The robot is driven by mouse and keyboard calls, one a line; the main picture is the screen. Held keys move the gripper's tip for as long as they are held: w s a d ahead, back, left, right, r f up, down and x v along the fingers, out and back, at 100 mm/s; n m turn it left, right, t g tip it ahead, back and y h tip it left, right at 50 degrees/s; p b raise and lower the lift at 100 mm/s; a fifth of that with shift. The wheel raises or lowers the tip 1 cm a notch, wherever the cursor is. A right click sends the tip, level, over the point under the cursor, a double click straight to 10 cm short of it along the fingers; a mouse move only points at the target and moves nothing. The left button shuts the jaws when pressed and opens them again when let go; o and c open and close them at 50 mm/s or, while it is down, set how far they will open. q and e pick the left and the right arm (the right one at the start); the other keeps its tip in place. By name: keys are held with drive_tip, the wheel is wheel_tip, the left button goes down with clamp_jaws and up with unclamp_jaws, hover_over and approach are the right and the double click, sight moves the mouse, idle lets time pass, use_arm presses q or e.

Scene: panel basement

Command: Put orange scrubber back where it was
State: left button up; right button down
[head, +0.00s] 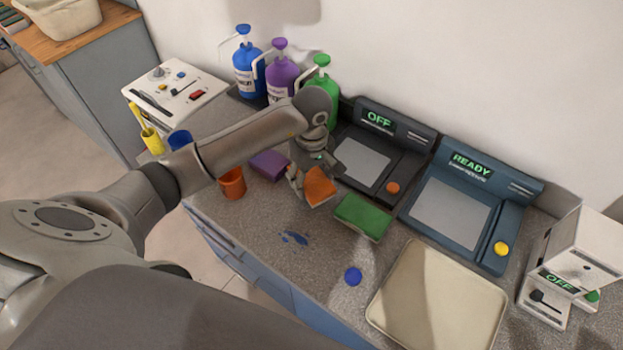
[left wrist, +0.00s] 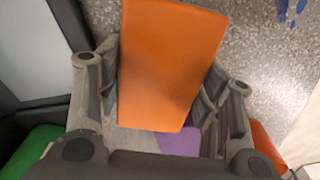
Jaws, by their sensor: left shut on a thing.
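The orange scrubber (head: 320,188) is a flat block held in my left gripper (head: 306,178) above the counter. In the left wrist view the orange scrubber (left wrist: 170,65) fills the space between the two fingers of my left gripper (left wrist: 165,95), which touch its sides. A purple scrubber (head: 268,165) lies to its left and a green scrubber (head: 362,217) to its right on the counter. The purple one partly shows under the orange one in the left wrist view (left wrist: 178,143). My right gripper is in neither view.
An orange cup (head: 232,183) stands at the counter's front edge. Blue (head: 246,68), purple (head: 281,78) and green (head: 320,88) pump bottles stand at the back. Two dark devices read OFF (head: 392,125) and READY (head: 472,165). A blue spill (head: 294,238), blue ball (head: 353,276) and beige tray (head: 435,305) lie in front.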

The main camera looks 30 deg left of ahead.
use_arm(q)
drive_tip(key=shift+f, duration=0.85)
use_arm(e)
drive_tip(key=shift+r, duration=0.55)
use_arm(q)
drive_tip(key=shift+f, duration=0.15)
drive_tip(key=o, duration=0.5)
drive_tip(key=shift+o, duration=0.9)
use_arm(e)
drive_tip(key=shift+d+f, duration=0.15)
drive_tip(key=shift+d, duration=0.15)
